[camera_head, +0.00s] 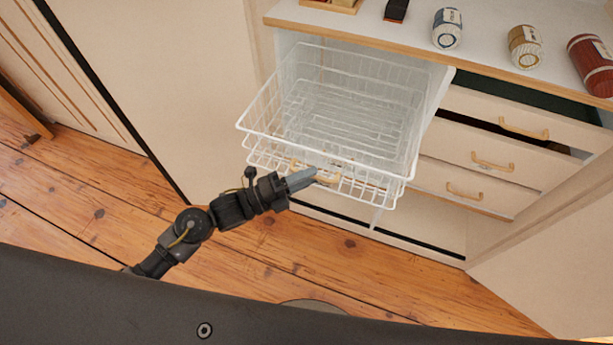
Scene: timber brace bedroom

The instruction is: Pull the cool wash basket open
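White wire baskets stand one above the other in the cabinet's open left bay. The upper wire basket (262,122) juts out past the cabinet front. The lower wire basket (262,160) also juts out just beneath it and carries a tan handle (329,179) on its front. No label shows which is the cool wash basket. My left gripper (312,173) is at the handle, its grey fingers overlapping the handle's middle. The fingers show as one block, so their gap and grip cannot be told. My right gripper is out of view.
To the right are drawers with tan handles (492,163), the top one slightly open. Wooden floor (270,240) lies clear before the cabinet.

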